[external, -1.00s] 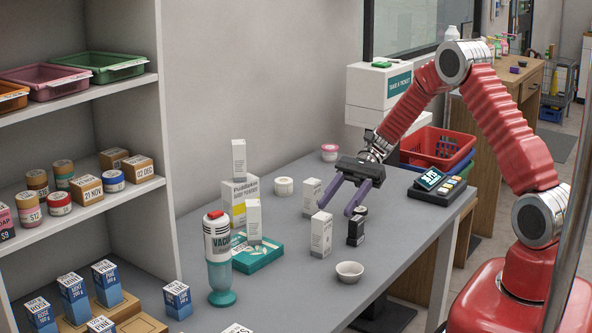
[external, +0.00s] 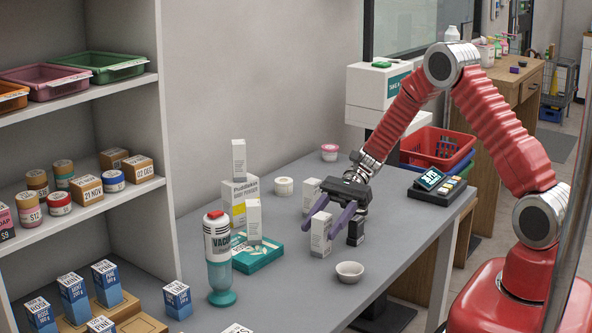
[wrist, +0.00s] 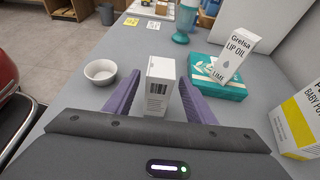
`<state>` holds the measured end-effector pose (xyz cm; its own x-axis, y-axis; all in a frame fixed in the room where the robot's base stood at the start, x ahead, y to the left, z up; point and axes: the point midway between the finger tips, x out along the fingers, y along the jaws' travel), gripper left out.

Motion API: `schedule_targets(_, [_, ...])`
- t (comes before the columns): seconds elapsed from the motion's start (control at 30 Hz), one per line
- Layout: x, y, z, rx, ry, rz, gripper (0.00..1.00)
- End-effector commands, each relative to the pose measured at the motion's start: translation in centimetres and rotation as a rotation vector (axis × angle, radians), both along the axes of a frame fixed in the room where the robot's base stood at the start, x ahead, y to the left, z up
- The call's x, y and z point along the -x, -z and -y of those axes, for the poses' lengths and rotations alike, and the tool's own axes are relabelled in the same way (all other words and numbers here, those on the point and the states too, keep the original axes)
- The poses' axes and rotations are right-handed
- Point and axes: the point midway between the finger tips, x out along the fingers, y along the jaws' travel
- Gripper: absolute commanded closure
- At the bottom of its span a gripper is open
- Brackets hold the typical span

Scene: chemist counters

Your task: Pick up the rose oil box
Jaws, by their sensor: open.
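A white upright box (external: 321,235) stands on the grey counter; I cannot read from here whether it is the rose oil box. It also shows in the wrist view, with a barcode on the side facing me (wrist: 158,88). My gripper (external: 331,220) is open and low over it. In the wrist view the purple fingers (wrist: 158,102) lie on either side of this box, with a narrow gap on each side. Another white box, marked Grelsa Lip Oil and Lime (wrist: 233,54), stands tilted in the wrist view on a teal box (wrist: 211,85).
A small white bowl (external: 350,271) stands near the counter's front edge.

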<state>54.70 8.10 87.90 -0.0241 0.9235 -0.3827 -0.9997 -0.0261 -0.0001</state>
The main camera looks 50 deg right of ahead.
Motion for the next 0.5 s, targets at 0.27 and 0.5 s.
schedule_targets(0.27, [0.3,1.7,-2.7,-0.001,-0.003,-0.003,0.50])
schedule_targets(0.5, [0.3,2.4,-4.4,0.000,-0.001,0.000,0.50])
